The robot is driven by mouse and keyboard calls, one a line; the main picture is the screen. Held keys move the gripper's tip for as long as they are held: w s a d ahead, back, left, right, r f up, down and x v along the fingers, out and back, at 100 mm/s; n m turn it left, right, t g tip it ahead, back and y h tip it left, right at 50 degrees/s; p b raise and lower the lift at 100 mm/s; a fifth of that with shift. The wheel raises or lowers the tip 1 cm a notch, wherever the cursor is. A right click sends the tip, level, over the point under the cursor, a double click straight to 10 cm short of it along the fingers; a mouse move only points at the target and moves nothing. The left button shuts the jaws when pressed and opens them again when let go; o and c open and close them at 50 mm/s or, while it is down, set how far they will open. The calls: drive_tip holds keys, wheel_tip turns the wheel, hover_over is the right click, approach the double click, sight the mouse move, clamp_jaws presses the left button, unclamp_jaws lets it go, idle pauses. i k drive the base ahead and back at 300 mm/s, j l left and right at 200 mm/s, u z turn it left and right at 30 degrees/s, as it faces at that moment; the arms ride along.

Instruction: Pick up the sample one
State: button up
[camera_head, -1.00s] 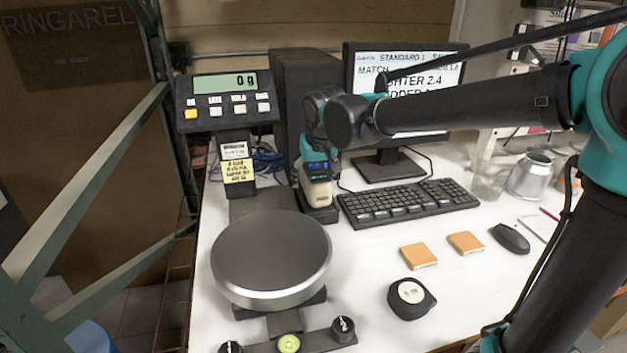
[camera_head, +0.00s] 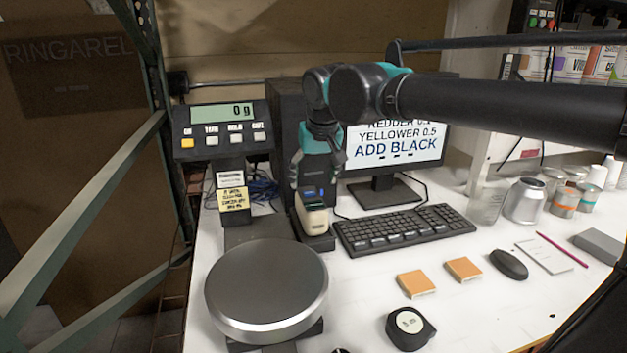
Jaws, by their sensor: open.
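Two flat orange square tiles lie on the white table in front of the keyboard, a left one (camera_head: 416,283) and a right one (camera_head: 463,269). They look like samples, but I see no label telling which is sample one. My gripper (camera_head: 317,182) is open and points down over a cream and dark handheld device (camera_head: 312,214) standing in a black base. The fingers are around or just behind its top; I cannot tell whether they touch it. The gripper is well behind and left of both tiles.
A scale with a round metal pan (camera_head: 267,285) stands at front left. A black tape measure (camera_head: 410,327), a mouse (camera_head: 508,264) and a keyboard (camera_head: 404,231) surround the tiles. A monitor (camera_head: 395,145) stands behind. Cans and a glass (camera_head: 487,202) are at right.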

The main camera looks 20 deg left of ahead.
sight(462, 268)
drive_tip(key=k+z, duration=0.55)
drive_tip(key=z, duration=0.15)
